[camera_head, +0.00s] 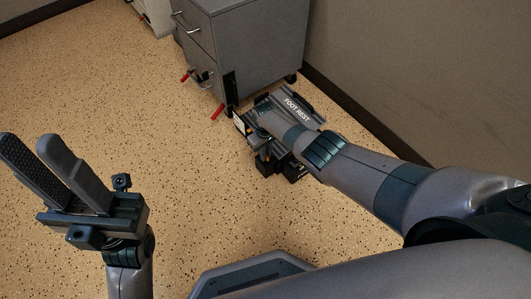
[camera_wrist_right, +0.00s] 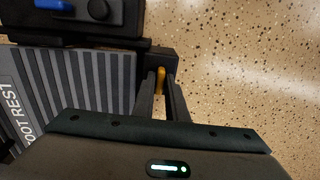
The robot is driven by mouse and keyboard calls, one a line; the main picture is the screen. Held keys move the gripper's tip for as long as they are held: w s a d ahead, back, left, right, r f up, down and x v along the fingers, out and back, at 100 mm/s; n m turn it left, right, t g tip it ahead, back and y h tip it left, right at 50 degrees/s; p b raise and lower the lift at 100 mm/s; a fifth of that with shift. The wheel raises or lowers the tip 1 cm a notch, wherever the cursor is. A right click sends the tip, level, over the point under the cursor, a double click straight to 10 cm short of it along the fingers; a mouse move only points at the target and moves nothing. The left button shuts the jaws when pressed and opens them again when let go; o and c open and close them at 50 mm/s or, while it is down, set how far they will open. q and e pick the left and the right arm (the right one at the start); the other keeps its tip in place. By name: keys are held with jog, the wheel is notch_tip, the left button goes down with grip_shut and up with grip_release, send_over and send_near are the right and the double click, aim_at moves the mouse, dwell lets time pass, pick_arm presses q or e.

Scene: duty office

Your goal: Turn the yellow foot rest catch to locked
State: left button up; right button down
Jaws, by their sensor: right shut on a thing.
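The grey foot rest (camera_head: 305,113) lies on the floor beside the cabinet, its ribbed top lettered FOOT REST. In the right wrist view its ribbed top (camera_wrist_right: 98,80) fills the left side. The yellow catch (camera_wrist_right: 160,78) stands upright at the foot rest's edge, between my right fingers. My right gripper (camera_wrist_right: 161,88) is shut on this catch. In the head view my right gripper (camera_head: 263,154) is at the near side of the foot rest, and the arm hides part of it. My left gripper (camera_head: 30,142) is open and empty, raised at the left.
A grey drawer cabinet (camera_head: 258,50) on castors stands behind the foot rest, with red pieces (camera_head: 217,112) by its front. A black knob (camera_wrist_right: 98,9) and a blue part (camera_wrist_right: 53,4) are at the wrist view's top. A wall is at the right. Speckled floor is clear at the left.

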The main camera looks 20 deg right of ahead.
jog(key=c, duration=1.8)
grip_release()
jog(key=shift+o, duration=0.2)
